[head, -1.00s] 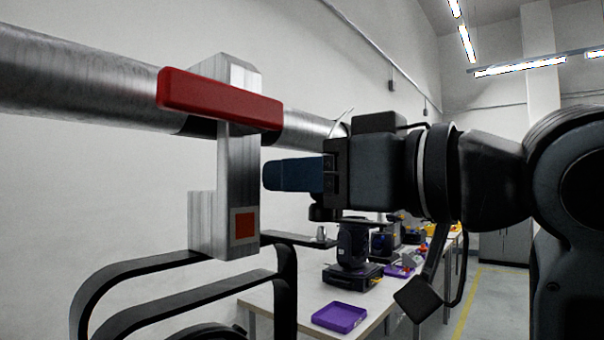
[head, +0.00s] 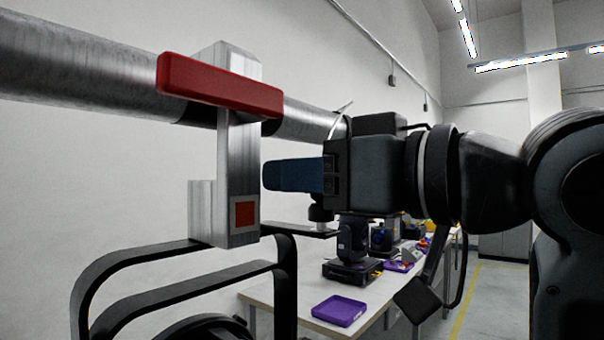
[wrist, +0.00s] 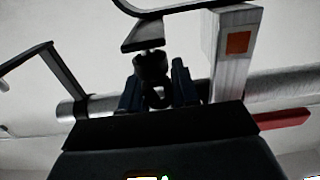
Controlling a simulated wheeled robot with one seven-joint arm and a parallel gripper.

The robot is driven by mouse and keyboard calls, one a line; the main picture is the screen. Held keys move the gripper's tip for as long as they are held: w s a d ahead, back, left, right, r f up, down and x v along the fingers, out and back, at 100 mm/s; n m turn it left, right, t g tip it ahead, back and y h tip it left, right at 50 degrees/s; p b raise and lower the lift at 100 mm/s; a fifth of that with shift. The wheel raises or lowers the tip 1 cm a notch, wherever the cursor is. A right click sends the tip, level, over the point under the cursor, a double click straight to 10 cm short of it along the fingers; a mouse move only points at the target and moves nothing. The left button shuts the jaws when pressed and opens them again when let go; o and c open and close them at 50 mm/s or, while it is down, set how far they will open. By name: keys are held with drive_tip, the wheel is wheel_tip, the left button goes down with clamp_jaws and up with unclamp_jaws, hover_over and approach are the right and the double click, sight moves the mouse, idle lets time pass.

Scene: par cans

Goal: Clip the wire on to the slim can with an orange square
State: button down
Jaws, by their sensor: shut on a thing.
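The slim can hangs from the pipe by a grey metal clamp (head: 240,150) with an orange square (head: 245,214); the square also shows in the wrist view (wrist: 238,42). Its black yoke (head: 150,250) is below, with only the top of a dark body (head: 210,330) in frame. My gripper (head: 268,174) points left with blue fingers, their tips just right of the clamp in the picture; the depth gap is unclear. The fingers are shut on a small black piece, seemingly the wire's clip (wrist: 158,96). A thin stretch of wire (head: 345,108) shows above my gripper.
A red bar (head: 218,86) crosses the clamp's upper part. The steel pipe (head: 80,75) runs behind it. A black arm with a knob (head: 320,212) lies under my gripper. A table with a purple tray (head: 340,311) and several lamps stands lower right.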

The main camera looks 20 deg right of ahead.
drive_tip(key=shift+f, duration=0.4)
idle(0.6)
drive_tip(key=c, duration=0.8)
unclamp_jaws()
drive_tip(key=shift+s+d+f+b, duration=0.1)
drive_tip(key=shift+b, duration=0.7)
drive_tip(key=shift+s+d+f+b, duration=0.15)
drive_tip(key=shift+s+d+b, duration=0.1)
drive_tip(key=shift+b, duration=0.8)
drive_tip(key=s+b, duration=0.1)
drive_tip(key=b, duration=0.2)
drive_tip(key=shift+s+d, duration=0.1)
drive_tip(key=shift+d, duration=0.25)
drive_tip(key=shift+r+b+v, duration=0.15)
drive_tip(key=shift+b+v, duration=1.1)
drive_tip(key=shift+v, duration=0.1)
drive_tip(key=shift+r+b+v, duration=0.1)
drive_tip(key=shift+b+v, duration=1.1)
drive_tip(key=shift+v, duration=0.15)
